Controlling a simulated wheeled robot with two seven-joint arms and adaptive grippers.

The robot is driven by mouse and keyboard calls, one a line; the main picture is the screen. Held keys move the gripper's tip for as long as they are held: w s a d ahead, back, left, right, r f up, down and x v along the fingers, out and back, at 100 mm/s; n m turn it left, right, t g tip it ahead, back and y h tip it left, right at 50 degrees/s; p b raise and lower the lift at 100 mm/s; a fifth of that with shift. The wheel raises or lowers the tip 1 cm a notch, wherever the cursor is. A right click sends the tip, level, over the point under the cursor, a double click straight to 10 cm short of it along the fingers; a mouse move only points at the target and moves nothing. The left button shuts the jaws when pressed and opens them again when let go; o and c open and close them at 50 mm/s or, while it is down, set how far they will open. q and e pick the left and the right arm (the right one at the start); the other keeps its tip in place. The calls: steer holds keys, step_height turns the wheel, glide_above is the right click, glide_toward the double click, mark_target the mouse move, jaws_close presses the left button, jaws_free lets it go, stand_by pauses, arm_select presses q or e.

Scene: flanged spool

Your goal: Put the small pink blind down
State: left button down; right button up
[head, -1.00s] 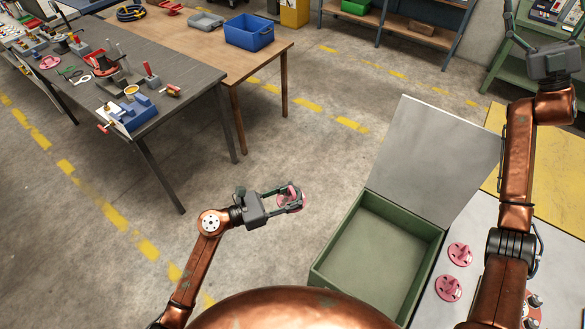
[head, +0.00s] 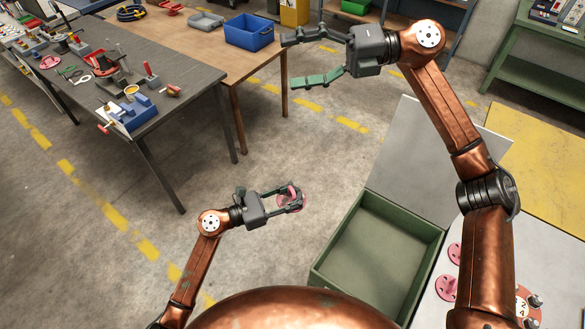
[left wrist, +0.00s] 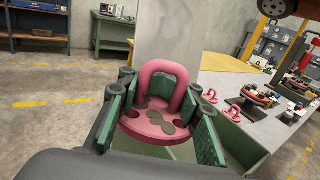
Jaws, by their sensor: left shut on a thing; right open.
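The small pink blind (left wrist: 156,122) is a round pink disc with a loop handle and holes. It also shows in the head view (head: 290,195). My left gripper (head: 294,199) is shut on it and holds it in the air, left of the green box; its fingers stand on either side of the disc in the left wrist view. My right gripper (head: 312,58) is open and empty, high up near the brown table's right end.
An open, empty green box (head: 322,274) with its lid up stands on the right. Beside it is a pale tabletop (head: 545,235) with pink pieces (head: 447,287), partly hidden by my right arm. A dark workbench (head: 180,112) with tools is at the left. Bare floor lies between.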

arm_select(q)
steer(key=shift+r, duration=0.1)
arm_select(e)
steer(key=s+a+f+n+h, duration=0.1)
steer(key=s+a+f+h, duration=0.35)
steer(key=f, duration=0.35)
steer(key=n+t+h, duration=0.2)
steer(key=h, duration=0.9)
glide_above(291, 190)
steer(key=f, duration=1.8)
steer(key=shift+w+d+f, duration=0.15)
steer(key=shift+d+f, duration=0.05)
steer(key=shift+f, duration=0.2)
steer(key=shift+d+f, duration=0.1)
steer(key=shift+f, duration=0.2)
steer(key=f, duration=1.1)
steer(key=shift+s+a+f, duration=0.15)
steer(key=shift+s+a, duration=0.05)
steer(key=shift+a, duration=0.15)
steer(key=shift+g, duration=0.3)
steer(key=shift+c, duration=0.5)
